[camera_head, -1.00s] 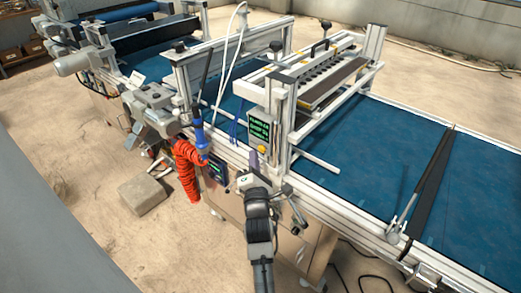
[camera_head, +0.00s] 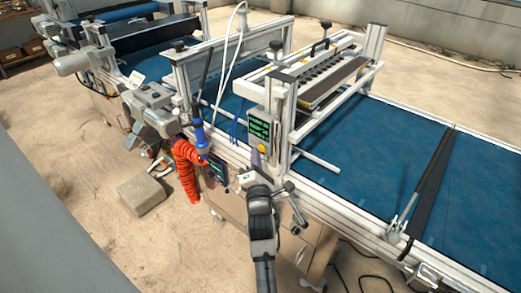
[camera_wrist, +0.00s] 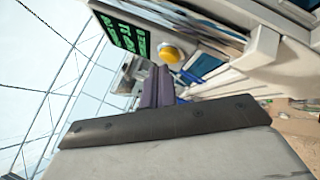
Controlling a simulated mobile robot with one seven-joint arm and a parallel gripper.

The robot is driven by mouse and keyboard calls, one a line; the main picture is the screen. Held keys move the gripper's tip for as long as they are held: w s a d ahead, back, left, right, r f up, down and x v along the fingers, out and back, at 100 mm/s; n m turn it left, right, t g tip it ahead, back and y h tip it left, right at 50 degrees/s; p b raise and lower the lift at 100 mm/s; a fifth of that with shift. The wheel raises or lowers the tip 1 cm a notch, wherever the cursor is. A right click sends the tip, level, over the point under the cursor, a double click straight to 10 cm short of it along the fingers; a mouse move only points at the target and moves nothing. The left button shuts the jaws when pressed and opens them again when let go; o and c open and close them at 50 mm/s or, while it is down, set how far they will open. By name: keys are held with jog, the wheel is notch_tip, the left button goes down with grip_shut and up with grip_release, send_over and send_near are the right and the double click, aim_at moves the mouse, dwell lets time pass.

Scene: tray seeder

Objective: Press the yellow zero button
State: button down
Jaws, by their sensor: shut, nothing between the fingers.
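The yellow button (camera_head: 262,148) is on the front of the control box, just below the screen (camera_head: 260,127) with green text. In the wrist view the round yellow button (camera_wrist: 171,54) sits on a pale collar beside the dark screen (camera_wrist: 122,36). My gripper (camera_head: 261,162) is just below and in front of the button in the head view. In the wrist view its purple-grey fingers (camera_wrist: 159,84) are shut and empty, with their tips close to the button. I cannot tell whether they touch it.
The blue belt (camera_head: 340,205) runs along the machine frame. An orange coiled hose (camera_head: 186,170) and a small dark panel (camera_head: 216,170) are left of my arm. A lever handle (camera_head: 295,212) is close on its right. A concrete block (camera_head: 142,194) lies on the floor.

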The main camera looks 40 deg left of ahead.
jog(key=shift+w+b, duration=0.3)
jog(key=shift+w, duration=0.25)
dwell(0.6)
jog(key=shift+s, duration=0.95)
jog(key=shift+s+a, duration=0.2)
jog(key=shift+s, duration=2.3)
